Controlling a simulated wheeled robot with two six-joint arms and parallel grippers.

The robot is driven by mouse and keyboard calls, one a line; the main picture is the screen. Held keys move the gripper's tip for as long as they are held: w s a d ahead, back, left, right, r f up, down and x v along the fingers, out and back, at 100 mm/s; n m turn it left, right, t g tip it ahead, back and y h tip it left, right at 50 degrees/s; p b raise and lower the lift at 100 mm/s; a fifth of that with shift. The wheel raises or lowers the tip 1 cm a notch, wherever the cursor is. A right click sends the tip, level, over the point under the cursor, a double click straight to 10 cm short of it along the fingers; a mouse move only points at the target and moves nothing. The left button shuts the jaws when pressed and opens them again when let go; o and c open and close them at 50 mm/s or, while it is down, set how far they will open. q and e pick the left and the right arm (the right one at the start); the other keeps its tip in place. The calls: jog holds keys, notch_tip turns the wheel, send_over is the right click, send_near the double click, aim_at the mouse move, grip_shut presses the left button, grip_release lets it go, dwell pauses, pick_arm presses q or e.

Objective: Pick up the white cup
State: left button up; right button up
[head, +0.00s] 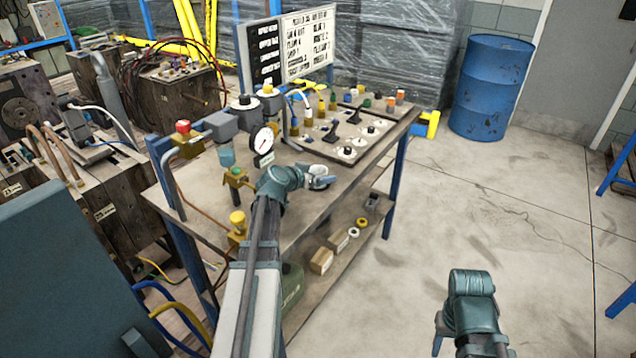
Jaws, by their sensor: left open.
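The white cup (317,169) appears as a small pale round shape on the workbench, right at the fingers of my left gripper (324,181). My left gripper is open and reaches in low over the bench top from the left. Its fingers partly cover the cup, and I cannot tell whether they touch it. My right arm comes in at the lower right, over the floor and away from the bench. Its jaws do not show clearly.
The workbench (330,205) carries a pressure gauge (262,140), valves and a panel of knobs (352,146) behind the cup. A lower shelf holds small boxes (321,261). A blue drum (491,88) stands at the back right. The floor right of the bench is mostly clear.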

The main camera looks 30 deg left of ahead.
pick_arm(q)
jog(key=shift+w, duration=0.1)
jog(key=shift+c, duration=0.6)
jog(key=c, duration=1.2)
jog(key=shift+r, duration=0.15)
notch_tip(320, 180, up, 10)
jog(key=p, duration=1)
jog(key=shift+p, duration=0.35)
